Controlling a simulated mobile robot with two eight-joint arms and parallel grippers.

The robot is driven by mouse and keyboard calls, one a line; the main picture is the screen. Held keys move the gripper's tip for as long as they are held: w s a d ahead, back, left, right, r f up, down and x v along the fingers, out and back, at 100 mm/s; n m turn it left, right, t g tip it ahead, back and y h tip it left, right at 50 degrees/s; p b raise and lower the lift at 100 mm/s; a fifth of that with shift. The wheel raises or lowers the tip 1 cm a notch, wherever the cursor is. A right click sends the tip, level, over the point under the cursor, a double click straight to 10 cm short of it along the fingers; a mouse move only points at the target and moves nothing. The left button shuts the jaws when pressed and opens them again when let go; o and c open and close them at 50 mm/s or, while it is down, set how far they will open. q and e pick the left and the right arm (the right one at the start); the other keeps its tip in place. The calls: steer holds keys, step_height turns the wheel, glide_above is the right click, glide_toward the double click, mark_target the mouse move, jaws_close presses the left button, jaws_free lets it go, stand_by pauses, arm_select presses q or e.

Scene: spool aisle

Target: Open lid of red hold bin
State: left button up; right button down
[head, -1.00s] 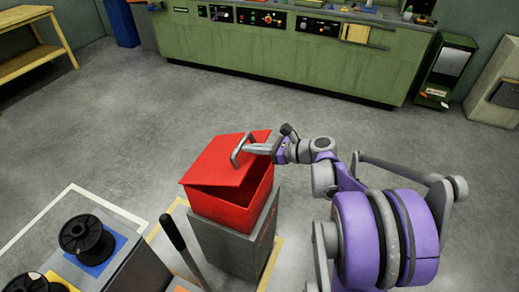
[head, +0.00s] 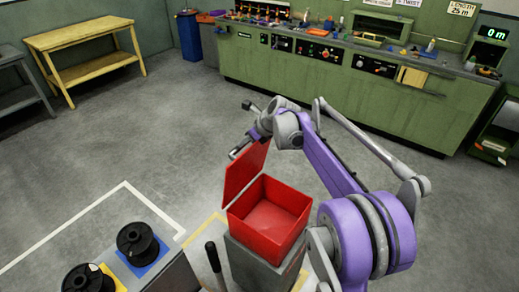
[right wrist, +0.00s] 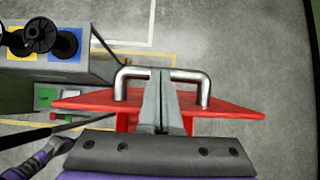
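The red hold bin (head: 284,208) stands on a grey pedestal in the head view, its inside showing and looking empty. Its red lid (head: 243,174) stands raised, close to upright, along the bin's left side. My right gripper (head: 247,143) is at the lid's upper edge. In the right wrist view its fingers (right wrist: 162,82) are closed together on the middle of the silver bar handle (right wrist: 190,75). The lid (right wrist: 235,108) shows edge-on behind the handle there. My left gripper is not in view.
Black spools (head: 137,240) on blue and yellow pads sit on a grey stand at the lower left. A dark lever (head: 213,259) rises beside the pedestal (head: 262,268). A green workbench (head: 320,90) runs along the back, with a wooden table (head: 85,50) at the left. Floor between is clear.

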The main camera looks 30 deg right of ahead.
steer(key=shift+w+a, duration=0.4)
steer(key=shift+w, duration=0.4)
steer(key=shift+w+a, duration=0.4)
steer(key=shift+w, duration=0.35)
steer(key=shift+w+a, duration=0.4)
steer(key=shift+w, duration=0.4)
steer(key=v, duration=1)
steer(key=shift+s+r, duration=0.3)
steer(key=shift+s, duration=0.05)
steer(key=s+a+f+n+g+h, duration=0.1)
steer(key=s+a+f+n, duration=0.25)
steer(key=s+n, duration=0.5)
steer(key=s+a+f+n+h, duration=0.1)
steer(key=s+a+f+n, duration=0.1)
steer(key=s+a+n, duration=0.45)
steer(key=s+f+n, duration=0.6)
steer(key=s+n, duration=0.1)
steer(key=s, duration=0.2)
steer(key=s+f+n+h, duration=0.1)
steer(key=s+f+n, duration=0.5)
steer(key=s+n, duration=0.2)
steer(key=s, duration=0.2)
steer(key=shift+s+a+n+h, duration=0.3)
steer(key=shift+s+a, duration=0.05)
